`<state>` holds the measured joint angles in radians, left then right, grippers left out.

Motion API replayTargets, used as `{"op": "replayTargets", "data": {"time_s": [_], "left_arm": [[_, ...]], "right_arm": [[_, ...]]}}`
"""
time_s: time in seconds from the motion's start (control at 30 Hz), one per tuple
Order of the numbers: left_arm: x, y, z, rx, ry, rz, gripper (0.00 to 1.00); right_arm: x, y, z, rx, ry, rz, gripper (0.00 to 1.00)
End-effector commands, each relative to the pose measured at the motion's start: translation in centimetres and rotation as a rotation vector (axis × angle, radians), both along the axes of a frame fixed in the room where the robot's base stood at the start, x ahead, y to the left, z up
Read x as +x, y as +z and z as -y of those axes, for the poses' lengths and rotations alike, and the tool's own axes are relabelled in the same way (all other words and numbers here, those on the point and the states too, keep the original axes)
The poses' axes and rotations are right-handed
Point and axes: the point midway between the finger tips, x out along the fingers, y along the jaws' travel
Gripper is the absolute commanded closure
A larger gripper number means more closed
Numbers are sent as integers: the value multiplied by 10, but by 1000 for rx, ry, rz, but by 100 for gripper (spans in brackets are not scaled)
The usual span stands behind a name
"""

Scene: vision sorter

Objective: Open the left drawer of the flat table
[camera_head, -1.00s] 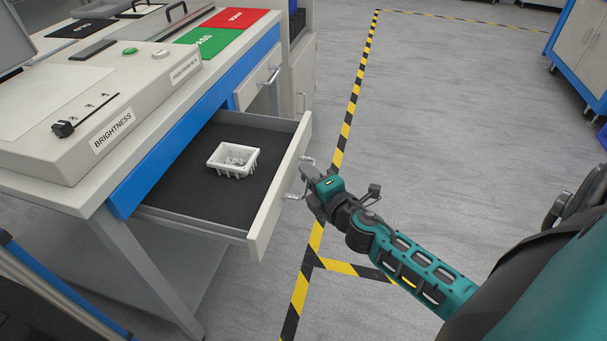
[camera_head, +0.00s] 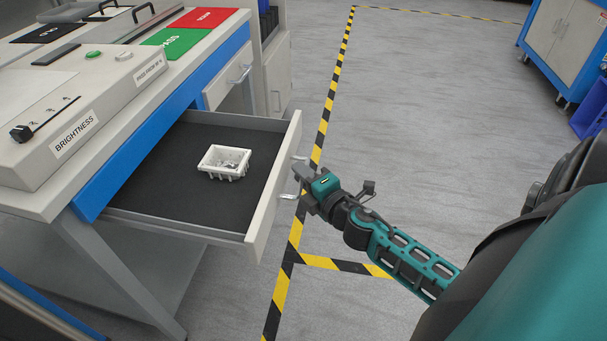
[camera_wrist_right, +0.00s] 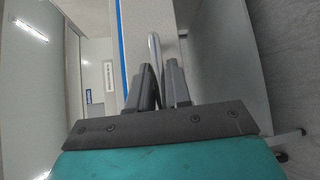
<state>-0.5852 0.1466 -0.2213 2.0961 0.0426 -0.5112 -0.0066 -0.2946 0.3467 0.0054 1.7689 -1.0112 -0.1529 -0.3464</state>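The left drawer (camera_head: 262,200) of the flat table (camera_head: 100,185) is pulled far out, its dark floor showing. A white basket (camera_head: 223,162) with small pieces in it stands inside the drawer. My right gripper (camera_head: 303,180) is at the drawer's front, at the metal handle. In the right wrist view the handle (camera_wrist_right: 154,48) runs between the two dark fingers (camera_wrist_right: 162,82), which are closed around it. My left gripper is not in view.
A second drawer with a handle (camera_head: 240,74) is shut farther back. The brightness panel (camera_head: 75,130) and green and red mats lie on the tabletop. Open grey floor with yellow-black tape (camera_head: 324,115) lies to the right. A blue-and-white cabinet (camera_head: 570,40) stands at the far right.

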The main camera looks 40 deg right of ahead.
Motion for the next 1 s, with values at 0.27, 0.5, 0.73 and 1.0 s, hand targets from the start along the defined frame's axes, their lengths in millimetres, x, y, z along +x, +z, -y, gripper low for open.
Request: {"op": "replayTargets", "data": {"time_s": [0.27, 0.5, 0.73, 1.0], "left_arm": [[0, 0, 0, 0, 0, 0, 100], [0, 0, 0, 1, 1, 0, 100], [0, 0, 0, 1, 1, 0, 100], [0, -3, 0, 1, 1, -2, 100]], "right_arm": [[0, 0, 0, 1, 0, 0, 65], [-5, 1, -1, 2, 1, 0, 65], [-40, 4, -4, 4, -2, -2, 65], [-93, 11, -8, 5, -3, -2, 65]]}}
